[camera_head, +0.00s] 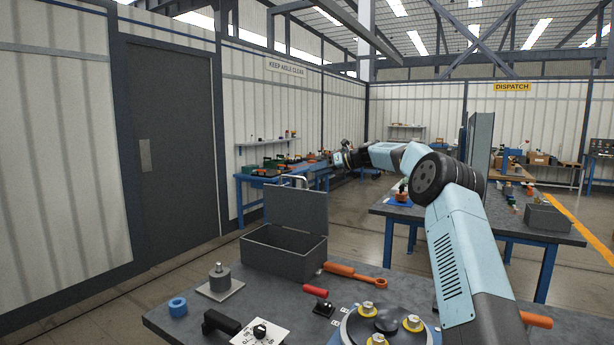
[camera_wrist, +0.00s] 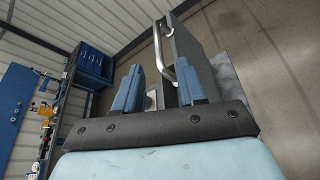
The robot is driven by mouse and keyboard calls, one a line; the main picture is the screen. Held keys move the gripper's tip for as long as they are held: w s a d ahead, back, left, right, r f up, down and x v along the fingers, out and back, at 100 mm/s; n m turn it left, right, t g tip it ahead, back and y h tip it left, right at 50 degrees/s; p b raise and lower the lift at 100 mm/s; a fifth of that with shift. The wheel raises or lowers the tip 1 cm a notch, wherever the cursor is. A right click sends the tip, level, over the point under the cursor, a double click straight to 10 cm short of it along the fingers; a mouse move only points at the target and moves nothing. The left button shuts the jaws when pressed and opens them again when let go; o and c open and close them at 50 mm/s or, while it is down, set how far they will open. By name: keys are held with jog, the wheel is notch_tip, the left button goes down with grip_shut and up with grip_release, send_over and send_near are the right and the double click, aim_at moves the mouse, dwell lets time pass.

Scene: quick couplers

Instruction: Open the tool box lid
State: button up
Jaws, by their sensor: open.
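The grey tool box (camera_head: 285,262) stands on the near bench. Its lid (camera_head: 296,207) is raised about upright at the back, and the inside that shows looks empty. A metal handle (camera_head: 295,179) sits at the lid's top edge. My gripper (camera_head: 334,158) is above and to the right of the lid. In the wrist view my gripper (camera_wrist: 158,88) is open, with a blue finger on each side. The handle (camera_wrist: 159,52) and the lid (camera_wrist: 188,62) show ahead of the fingers, the handle's near end close to the right finger. I cannot tell whether they touch.
On the near bench are an orange wrench (camera_head: 357,277), a red cylinder (camera_head: 316,291), a blue ring (camera_head: 178,307), a post on a plate (camera_head: 220,281) and a round fixture (camera_head: 387,324). A second bench (camera_head: 545,232) stands to the right.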

jog(key=shift+v, duration=1.8)
jog(key=s+a+r+n+h, duration=0.2)
jog(key=s+a+n, duration=0.15)
jog(key=s, duration=0.35)
jog(key=s+a+r+n+g+h, duration=0.1)
jog(key=s+a+n+h, duration=0.1)
jog(key=s+n, duration=0.35)
jog(key=s+a+r+n+h, duration=0.2)
jog(key=s, duration=0.6)
jog(key=s+d+f+n+h, duration=0.15)
jog(key=s+n, duration=0.25)
jog(key=s, duration=0.6)
jog(key=s+d+f+n+h, duration=0.1)
jog(key=s+d+n+h, duration=0.15)
jog(key=s, duration=0.75)
jog(key=s+d+f+n+h, duration=0.1)
jog(key=s+d+n, duration=0.3)
jog(key=s, duration=0.6)
jog(key=s+d+f+n+h, duration=0.1)
jog(key=s+d+f+n, duration=0.1)
jog(key=s, duration=0.6)
jog(key=s+d+f+n+t, duration=0.1)
jog(key=s+d+f+n, duration=0.1)
jog(key=s+f+n, duration=0.3)
jog(key=s+f, duration=0.1)
jog(key=s, duration=0.2)
jog(key=shift+s+d+f+h, duration=0.15)
jog(key=shift+s+f+h, duration=0.1)
jog(key=shift+h, duration=0.15)
